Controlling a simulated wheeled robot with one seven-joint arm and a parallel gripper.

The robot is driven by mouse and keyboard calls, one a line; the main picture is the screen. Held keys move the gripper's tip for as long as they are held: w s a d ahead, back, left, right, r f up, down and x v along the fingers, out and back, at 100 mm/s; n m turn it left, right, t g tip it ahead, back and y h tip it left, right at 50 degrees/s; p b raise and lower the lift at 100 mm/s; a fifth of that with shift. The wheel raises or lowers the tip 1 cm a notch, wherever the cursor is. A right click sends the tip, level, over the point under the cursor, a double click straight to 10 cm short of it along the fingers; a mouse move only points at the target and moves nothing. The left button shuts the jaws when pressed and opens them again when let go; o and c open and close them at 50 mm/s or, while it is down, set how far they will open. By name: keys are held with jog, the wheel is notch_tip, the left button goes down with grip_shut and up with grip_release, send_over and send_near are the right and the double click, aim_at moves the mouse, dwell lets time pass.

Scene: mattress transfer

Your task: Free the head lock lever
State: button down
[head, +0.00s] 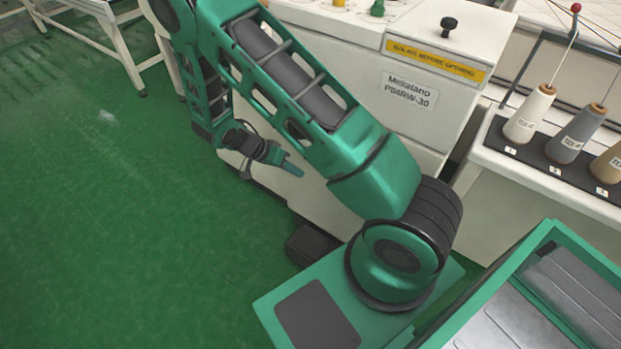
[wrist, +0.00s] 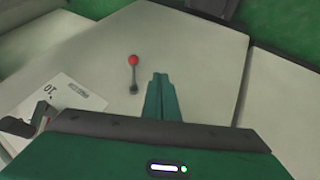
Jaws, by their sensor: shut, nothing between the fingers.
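A lever with a red ball knob (wrist: 133,61), a thin stem and a dark foot stands out from a pale machine panel in the wrist view. It looks like the head lock lever. My gripper (wrist: 160,78) is shut and empty, its fingertips just right of the lever and apart from it in the picture. The gap in depth is hard to judge. In the head view my gripper (head: 293,168) hangs low beside the front of the cream machine (head: 425,100). The lever cannot be made out in the head view.
A printed white plate (wrist: 62,108) and a dark bracket (wrist: 30,122) lie left of the lever. Thread cones (head: 530,113) stand on a bench at the right. A white-framed table (head: 100,30) is at the back left. Green floor (head: 100,220) at left is clear.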

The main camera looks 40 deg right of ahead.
jog(key=s+d+f, duration=0.5)
jog(key=d+f, duration=0.1)
jog(key=d, duration=0.1)
jog(key=shift+s+d+f, duration=0.2)
jog(key=shift+d+f, duration=0.05)
jog(key=shift+d, duration=0.1)
jog(key=shift+s+d, duration=0.1)
jog(key=shift+d, duration=0.1)
